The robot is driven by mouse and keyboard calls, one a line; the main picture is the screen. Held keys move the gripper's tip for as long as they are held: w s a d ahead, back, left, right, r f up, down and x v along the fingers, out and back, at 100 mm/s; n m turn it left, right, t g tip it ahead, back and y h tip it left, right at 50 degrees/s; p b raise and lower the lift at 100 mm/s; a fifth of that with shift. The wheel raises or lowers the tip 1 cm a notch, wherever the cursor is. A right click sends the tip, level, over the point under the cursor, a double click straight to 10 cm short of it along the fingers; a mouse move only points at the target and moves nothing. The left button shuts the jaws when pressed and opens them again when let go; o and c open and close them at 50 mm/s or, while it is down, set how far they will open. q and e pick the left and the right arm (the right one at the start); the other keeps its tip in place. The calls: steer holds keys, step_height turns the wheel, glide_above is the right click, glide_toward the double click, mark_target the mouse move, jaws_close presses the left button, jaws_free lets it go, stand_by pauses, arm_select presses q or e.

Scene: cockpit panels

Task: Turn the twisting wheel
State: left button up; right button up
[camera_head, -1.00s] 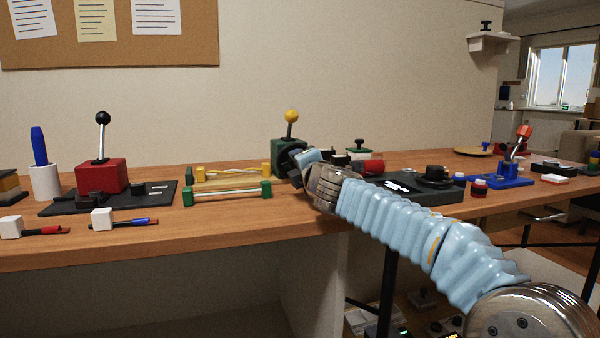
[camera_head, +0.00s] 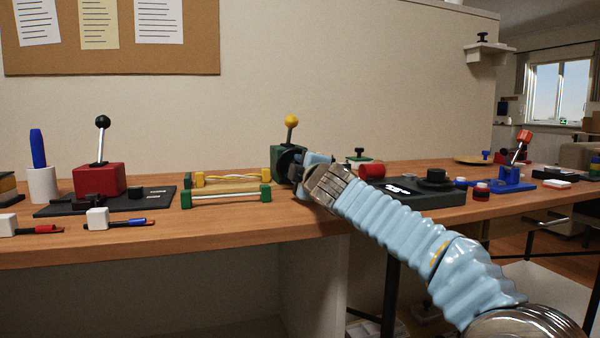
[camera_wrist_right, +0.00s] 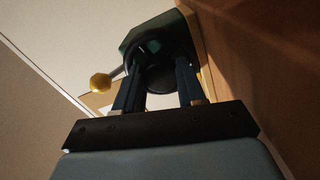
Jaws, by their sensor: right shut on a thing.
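A green box (camera_head: 280,153) with a yellow-balled lever (camera_head: 291,122) stands on the desk near the middle of the head view. A dark round wheel (camera_head: 287,168) is on its front face, partly hidden by my gripper. In the right wrist view the wheel (camera_wrist_right: 160,78) sits between the fingers, with the green box (camera_wrist_right: 150,38) behind it. My right gripper (camera_head: 294,170) is shut on the wheel, and its fingers (camera_wrist_right: 163,70) reach its two sides. My left gripper is not in view.
Green-and-yellow handle bars (camera_head: 228,195) lie just left of the green box. A red lever box (camera_head: 99,180) stands further left. A red cylinder (camera_head: 372,171) and a black panel (camera_head: 412,193) are right of my gripper. The desk's front strip is mostly clear.

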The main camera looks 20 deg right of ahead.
stand_by(0.3)
steer(key=o, duration=1.1)
steer(key=shift+c, duration=0.2)
steer(key=s+b, duration=0.1)
steer(key=s, duration=0.2)
steer(key=shift+d+f+b, duration=0.1)
steer(key=shift+f+b, duration=0.1)
steer(key=shift+b, duration=0.15)
steer(key=s, duration=1)
steer(key=shift+s+d+r, duration=0.15)
steer(key=shift+s, duration=0.25)
